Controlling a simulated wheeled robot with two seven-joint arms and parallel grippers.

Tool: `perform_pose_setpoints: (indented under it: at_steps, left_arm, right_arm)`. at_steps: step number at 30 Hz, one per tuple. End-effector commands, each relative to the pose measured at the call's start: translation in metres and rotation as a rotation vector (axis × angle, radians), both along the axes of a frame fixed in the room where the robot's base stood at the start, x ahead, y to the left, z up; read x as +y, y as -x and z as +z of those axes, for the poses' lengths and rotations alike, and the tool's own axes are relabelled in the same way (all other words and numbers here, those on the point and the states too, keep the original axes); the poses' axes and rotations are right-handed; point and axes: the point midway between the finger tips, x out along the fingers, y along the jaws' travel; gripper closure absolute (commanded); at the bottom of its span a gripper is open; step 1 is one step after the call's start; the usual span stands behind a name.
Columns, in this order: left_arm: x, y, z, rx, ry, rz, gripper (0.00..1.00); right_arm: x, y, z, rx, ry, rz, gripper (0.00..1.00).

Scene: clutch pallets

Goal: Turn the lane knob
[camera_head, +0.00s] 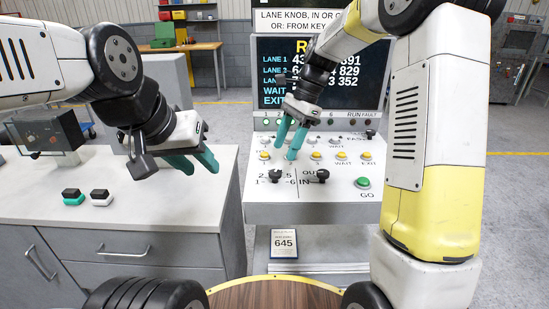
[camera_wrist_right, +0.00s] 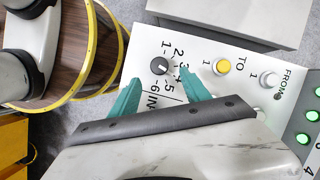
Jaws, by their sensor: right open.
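The lane knob (camera_head: 275,175) is a small black knob at the lower left of the sloped white control panel (camera_head: 345,209), with lane numbers printed around it. In the right wrist view the knob (camera_wrist_right: 158,66) shows near the gap between the teal fingertips. My right gripper (camera_head: 284,151) is open and empty, above the panel and just behind the knob. Its fingers straddle the knob in the wrist view (camera_wrist_right: 160,79); I see no clear contact. My left gripper (camera_head: 201,172) hangs over the grey counter, its two teal fingers apart with nothing between them.
A second black knob (camera_head: 322,175), marked IN, sits right of the lane knob. A green GO button (camera_head: 363,183) and rows of yellow and white buttons surround them. A lane screen (camera_head: 345,80) stands behind. A card reading 645 (camera_head: 284,243) is below the panel.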

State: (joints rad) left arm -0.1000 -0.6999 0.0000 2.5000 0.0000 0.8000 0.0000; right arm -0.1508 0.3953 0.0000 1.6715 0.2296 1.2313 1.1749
Motion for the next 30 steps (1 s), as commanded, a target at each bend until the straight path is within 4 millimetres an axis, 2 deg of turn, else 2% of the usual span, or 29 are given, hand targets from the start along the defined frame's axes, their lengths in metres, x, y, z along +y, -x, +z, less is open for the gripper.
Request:
perform_pose_setpoints:
  at_steps: [12, 17, 24, 30]
  left_arm:
    - [0.000, 0.000, 0.000, 0.000, 0.000, 0.000, 0.64]
    - [0.000, 0.000, 0.000, 0.000, 0.000, 0.000, 0.64]
    - [0.000, 0.000, 0.000, 0.000, 0.000, 0.000, 0.64]
    - [0.000, 0.000, 0.000, 0.000, 0.000, 0.000, 0.64]
  right_arm:
    - [0.021, 0.012, -0.057, 0.001, 0.001, 0.004, 0.45]
    - [0.024, 0.013, -0.065, -0.002, 0.000, 0.004, 0.45]
    - [0.024, 0.013, -0.065, -0.002, 0.000, 0.004, 0.45]
    - [0.024, 0.013, -0.065, -0.003, 0.000, 0.003, 0.84]
